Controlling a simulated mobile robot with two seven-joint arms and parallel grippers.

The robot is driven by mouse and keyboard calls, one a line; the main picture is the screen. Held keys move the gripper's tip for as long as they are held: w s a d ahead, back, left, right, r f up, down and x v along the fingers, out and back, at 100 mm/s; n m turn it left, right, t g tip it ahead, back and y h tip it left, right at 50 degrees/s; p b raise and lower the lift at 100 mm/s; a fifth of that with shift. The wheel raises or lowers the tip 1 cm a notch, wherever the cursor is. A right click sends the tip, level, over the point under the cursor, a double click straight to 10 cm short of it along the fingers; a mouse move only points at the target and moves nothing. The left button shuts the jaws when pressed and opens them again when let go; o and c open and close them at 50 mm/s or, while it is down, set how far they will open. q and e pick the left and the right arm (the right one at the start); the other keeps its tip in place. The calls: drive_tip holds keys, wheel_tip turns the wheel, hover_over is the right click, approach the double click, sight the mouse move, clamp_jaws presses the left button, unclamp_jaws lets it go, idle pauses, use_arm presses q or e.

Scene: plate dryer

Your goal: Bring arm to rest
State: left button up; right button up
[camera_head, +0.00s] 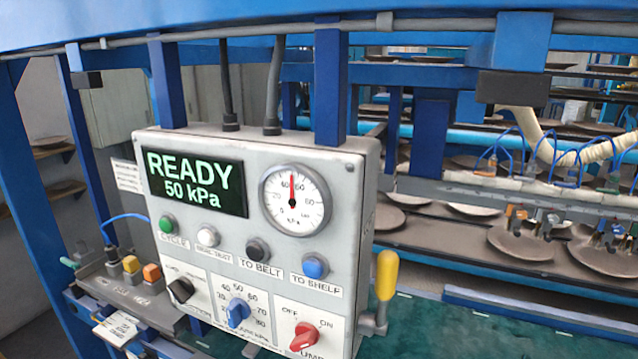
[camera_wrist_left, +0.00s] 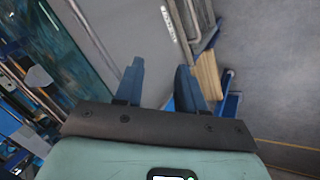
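My left gripper (camera_wrist_left: 158,85) shows in the left wrist view. Its two blue fingers stand apart with nothing between them. Beyond them are a grey panel surface and the floor, and the fingers touch nothing that I can make out. Neither gripper shows in the head view. The control box (camera_head: 255,230) fills the middle of the head view. Its display (camera_head: 195,183) reads READY 50 kPa. The red needle of its gauge (camera_head: 295,199) points nearly straight up. The red knob (camera_head: 305,337) sits between OFF and ON marks.
A yellow-handled lever (camera_head: 387,275) sticks up at the box's right side. Blue frame posts (camera_head: 330,85) stand around the box. Brown plates (camera_head: 520,243) lie on racks at the right, under suction fittings. A smaller button panel (camera_head: 130,290) is at the lower left.

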use_arm(q)
drive_tip(key=s+d+f+m+g+y+p, duration=0.15)
drive_tip(key=s+d+f, duration=0.25)
drive_tip(key=s+f, duration=0.5)
drive_tip(key=s+d+f+n+g+p, duration=0.15)
drive_tip(key=s+d+f+g, duration=0.35)
drive_tip(key=f, duration=0.6)
drive_tip(key=s+d+f+m+p, duration=0.1)
drive_tip(key=s+d, duration=0.3)
drive_tip(key=s, duration=0.4)
drive_tip(key=s+d+f+m+h+p, duration=0.1)
drive_tip(key=s+d+f, duration=0.1)
drive_tip(key=s+d, duration=0.2)
drive_tip(key=s, duration=0.3)
drive_tip(key=shift+s+d+p, duration=0.2)
drive_tip(key=shift+s+p, duration=0.15)
drive_tip(key=shift+s, duration=0.05)
